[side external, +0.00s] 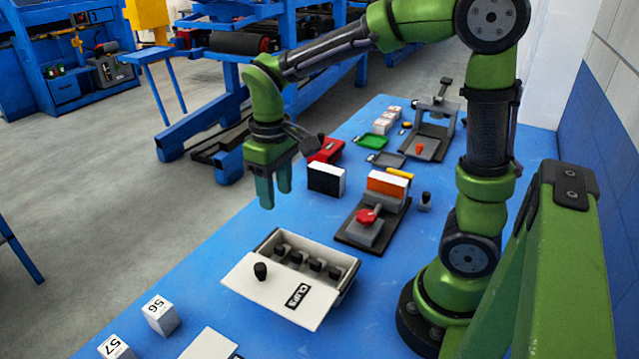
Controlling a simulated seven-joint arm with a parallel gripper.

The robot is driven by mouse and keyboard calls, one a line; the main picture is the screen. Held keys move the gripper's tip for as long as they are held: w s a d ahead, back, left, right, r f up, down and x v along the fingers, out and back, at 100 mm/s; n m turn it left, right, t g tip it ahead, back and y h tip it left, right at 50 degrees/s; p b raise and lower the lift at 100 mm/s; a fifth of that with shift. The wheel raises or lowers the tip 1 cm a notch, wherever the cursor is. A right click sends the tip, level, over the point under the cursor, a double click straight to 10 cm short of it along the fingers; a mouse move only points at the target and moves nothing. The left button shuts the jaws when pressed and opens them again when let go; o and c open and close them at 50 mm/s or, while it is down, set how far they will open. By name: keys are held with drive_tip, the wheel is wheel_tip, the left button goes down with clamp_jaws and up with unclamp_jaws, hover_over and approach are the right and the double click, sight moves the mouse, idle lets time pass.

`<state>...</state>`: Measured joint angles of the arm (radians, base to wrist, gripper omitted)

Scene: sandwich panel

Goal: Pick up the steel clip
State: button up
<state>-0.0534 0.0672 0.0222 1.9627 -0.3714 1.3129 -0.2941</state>
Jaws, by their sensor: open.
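A white box (346,286) marked "CLIPS" stands on the blue table in the lower middle. Its white lid (248,286) with a black knob lies askew over the near side, leaving the far part of the box open. Several small dark pieces (315,264) sit in a row in the opening. They are too small to tell whether one is the steel clip. My green gripper (275,197) is open and empty, pointing down, above and beyond the box. It touches nothing.
White blocks marked 56 (161,317) and 57 (115,348) stand at lower left. A press with a red knob (367,217), a black-and-white block (325,180), a red box (326,150) and green tray (372,141) stand farther back. Bare table (215,260) lies left of the box.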

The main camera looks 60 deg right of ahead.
hover_over(281, 248)
drive_tip(key=f, duration=0.9)
drive_tip(key=shift+s+a+f, duration=0.15)
drive_tip(key=shift+s+a, duration=0.05)
drive_tip(key=shift+w+d+f, duration=0.15)
drive_tip(key=shift+f, duration=1.2)
drive_tip(key=shift+w+d+f, duration=0.1)
drive_tip(key=shift+f, duration=1.25)
drive_tip(key=shift+c, duration=0.2)
clamp_jaws()
